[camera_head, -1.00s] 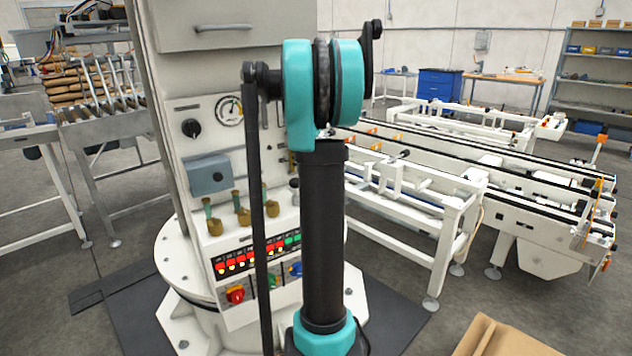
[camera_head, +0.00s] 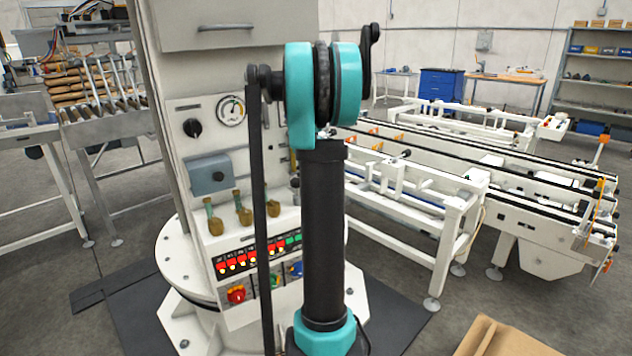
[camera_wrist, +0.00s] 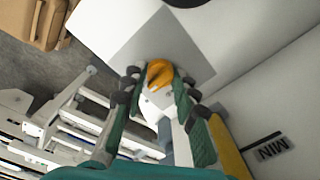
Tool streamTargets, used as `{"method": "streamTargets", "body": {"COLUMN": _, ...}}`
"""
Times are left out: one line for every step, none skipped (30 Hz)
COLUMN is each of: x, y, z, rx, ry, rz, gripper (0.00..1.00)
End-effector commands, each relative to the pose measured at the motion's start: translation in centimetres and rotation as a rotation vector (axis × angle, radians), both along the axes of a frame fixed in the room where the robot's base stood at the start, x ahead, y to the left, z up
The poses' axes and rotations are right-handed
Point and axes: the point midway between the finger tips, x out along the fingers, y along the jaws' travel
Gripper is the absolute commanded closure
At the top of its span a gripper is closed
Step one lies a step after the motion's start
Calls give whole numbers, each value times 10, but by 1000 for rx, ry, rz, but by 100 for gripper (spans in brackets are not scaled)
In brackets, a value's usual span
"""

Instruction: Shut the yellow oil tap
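The yellow oil tap (camera_wrist: 159,74) shows in the wrist view as a small curved yellow-orange handle in front of a grey square plate (camera_wrist: 150,43) on a white surface. My gripper (camera_wrist: 159,80) has its two green-and-black fingers spread on either side of the tap. Gaps show between the fingertips and the handle, and I cannot tell whether either finger touches it. In the head view, neither the tap nor my gripper can be made out; my own arm stands in front of the machine.
A MIN label (camera_wrist: 272,146) is on the white surface at the lower right of the wrist view. In the head view, the white control panel (camera_head: 222,168) carries a gauge (camera_head: 231,110), brass fittings and lit buttons. White conveyor frames (camera_head: 452,215) stand at right.

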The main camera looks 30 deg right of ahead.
Motion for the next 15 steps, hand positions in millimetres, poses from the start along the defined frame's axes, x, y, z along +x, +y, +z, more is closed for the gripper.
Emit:
{"method": "streamTargets", "body": {"x": -1, "y": -1, "z": 0, "rx": -2, "ry": 2, "rz": -1, "gripper": 86}}
{"method": "streamTargets", "body": {"x": -1, "y": -1, "z": 0, "rx": -2, "ry": 2, "rz": -1, "gripper": 90}}
{"method": "streamTargets", "body": {"x": -1, "y": -1, "z": 0, "rx": -3, "ry": 3, "rz": -2, "gripper": 94}}
{"method": "streamTargets", "body": {"x": -1, "y": -1, "z": 0, "rx": -3, "ry": 3, "rz": -2, "gripper": 98}}
{"method": "streamTargets", "body": {"x": -2, "y": -2, "z": 0, "rx": -3, "ry": 3, "rz": -2, "gripper": 100}}
{"method": "streamTargets", "body": {"x": -2, "y": -2, "z": 0, "rx": -3, "ry": 4, "rz": -2, "gripper": 100}}
{"method": "streamTargets", "body": {"x": -2, "y": -2, "z": 0, "rx": -3, "ry": 4, "rz": -1, "gripper": 100}}
{"method": "streamTargets", "body": {"x": -2, "y": -2, "z": 0, "rx": -3, "ry": 4, "rz": 0, "gripper": 100}}
{"method": "streamTargets", "body": {"x": -2, "y": -2, "z": 0, "rx": -3, "ry": 4, "rz": 2, "gripper": 100}}
{"method": "streamTargets", "body": {"x": -2, "y": -2, "z": 0, "rx": -4, "ry": 5, "rz": 5, "gripper": 100}}
{"method": "streamTargets", "body": {"x": -2, "y": -2, "z": 0, "rx": -4, "ry": 5, "rz": 10, "gripper": 100}}
{"method": "streamTargets", "body": {"x": -2, "y": -2, "z": 0, "rx": -4, "ry": 5, "rz": 18, "gripper": 100}}
{"method": "streamTargets", "body": {"x": -2, "y": -2, "z": 0, "rx": -4, "ry": 5, "rz": 26, "gripper": 100}}
{"method": "streamTargets", "body": {"x": -2, "y": -3, "z": 0, "rx": -5, "ry": 5, "rz": 36, "gripper": 100}}
{"method": "streamTargets", "body": {"x": -3, "y": -3, "z": 0, "rx": -5, "ry": 5, "rz": 50, "gripper": 100}}
